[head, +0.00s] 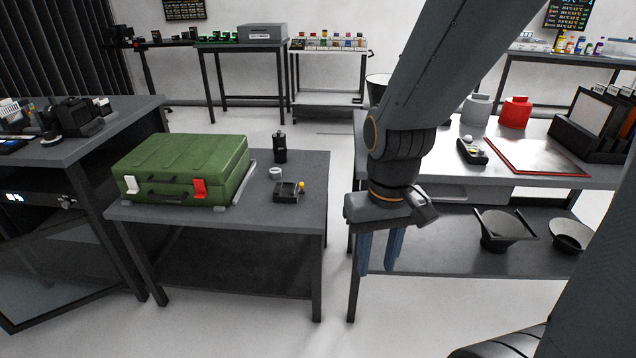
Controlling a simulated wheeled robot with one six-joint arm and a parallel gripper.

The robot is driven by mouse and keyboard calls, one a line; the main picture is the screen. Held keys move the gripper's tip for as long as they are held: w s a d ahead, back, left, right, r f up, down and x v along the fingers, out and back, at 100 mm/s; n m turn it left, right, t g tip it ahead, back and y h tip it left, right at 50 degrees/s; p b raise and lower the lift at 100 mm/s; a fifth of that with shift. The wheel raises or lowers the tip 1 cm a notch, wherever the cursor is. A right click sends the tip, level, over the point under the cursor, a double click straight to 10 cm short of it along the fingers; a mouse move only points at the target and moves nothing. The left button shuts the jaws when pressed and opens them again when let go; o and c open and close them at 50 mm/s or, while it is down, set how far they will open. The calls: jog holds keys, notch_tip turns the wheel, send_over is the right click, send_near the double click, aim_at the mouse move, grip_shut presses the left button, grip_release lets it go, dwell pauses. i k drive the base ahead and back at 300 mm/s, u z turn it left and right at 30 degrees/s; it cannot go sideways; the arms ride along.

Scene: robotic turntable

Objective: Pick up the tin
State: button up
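A small, round, pale tin-like object (275,173) sits upright on the low dark table (310,215), beside the green case. I cannot tell for certain that it is the tin. My gripper (377,268) hangs fingers down to the right of that table, in front of the right workbench. Its two bluish fingers are apart with nothing between them. It is well clear of the pale object and touches nothing that I can see.
The right workbench carries a red canister (515,112), a grey canister (476,109) and a red-edged board (535,156). Dark bowls stand below.

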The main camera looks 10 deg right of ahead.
aim_at(276, 172)
jog(key=z, duration=0.3)
jog(key=k, duration=0.7)
jog(key=u, duration=0.55)
jog(key=i, duration=0.6)
jog(key=u, duration=0.95)
jog(key=i, duration=1.4)
jog(key=z, duration=1.05)
jog(key=i, duration=0.65)
jog(key=z, duration=0.7)
